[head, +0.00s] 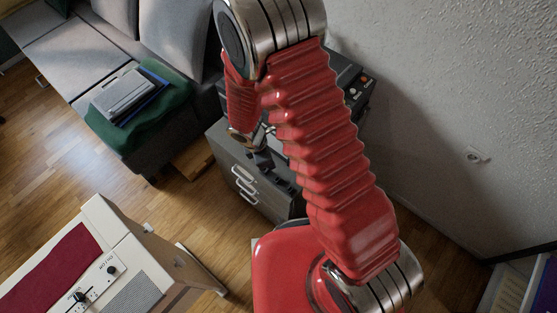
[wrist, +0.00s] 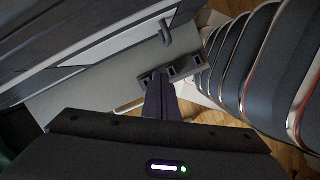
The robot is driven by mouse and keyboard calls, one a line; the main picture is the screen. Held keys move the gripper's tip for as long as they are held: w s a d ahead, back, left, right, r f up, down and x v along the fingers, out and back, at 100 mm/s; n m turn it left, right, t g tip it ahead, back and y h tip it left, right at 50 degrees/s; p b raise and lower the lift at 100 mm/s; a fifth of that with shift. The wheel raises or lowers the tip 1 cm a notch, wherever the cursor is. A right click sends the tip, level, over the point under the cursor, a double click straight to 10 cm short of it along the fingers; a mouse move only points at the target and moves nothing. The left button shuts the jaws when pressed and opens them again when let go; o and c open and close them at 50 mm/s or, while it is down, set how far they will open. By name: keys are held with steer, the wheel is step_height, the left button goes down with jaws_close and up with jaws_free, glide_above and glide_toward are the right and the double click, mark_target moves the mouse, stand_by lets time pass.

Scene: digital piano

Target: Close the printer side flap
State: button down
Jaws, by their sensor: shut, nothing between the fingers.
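The dark printer (head: 345,80) sits on the grey cabinet, mostly hidden behind my red arm in the head view. Small buttons show at its right end. My gripper (head: 264,160) is low over the cabinet's near side, beside the printer's left part. In the wrist view my dark fingers (wrist: 162,98) are together, with nothing between them. Just past their tips is a dark grey bar with square openings (wrist: 168,73); I cannot tell whether it is the side flap or whether the fingers touch it. The flap's angle is not clear.
The grey drawer cabinet (head: 226,163) has metal handles. A sofa (head: 140,25) with a green cushion (head: 135,140) and a grey device (head: 124,94) stands at the upper left. A cream piano (head: 130,255) is at the lower left. The wall (head: 440,90) bounds the right.

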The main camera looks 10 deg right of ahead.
steer(key=v, duration=1)
steer(key=shift+d, duration=0.1)
stand_by(0.4)
steer(key=s+d+r+m+t+y, duration=0.1)
steer(key=s+d+r+m, duration=0.3)
steer(key=r, duration=0.7)
steer(key=s+d+r+m+t+y, duration=0.1)
steer(key=s+d+r+m, duration=0.3)
steer(key=r+m, duration=0.5)
steer(key=s+d+r+m+t, duration=0.3)
steer(key=s+d+r+m, duration=0.2)
steer(key=r, duration=0.7)
steer(key=shift+d+r+m+y, duration=0.3)
steer(key=shift+d+m+y, duration=0.1)
steer(key=shift+d+m, duration=0.65)
steer(key=shift+a, duration=0.1)
stand_by(1.1)
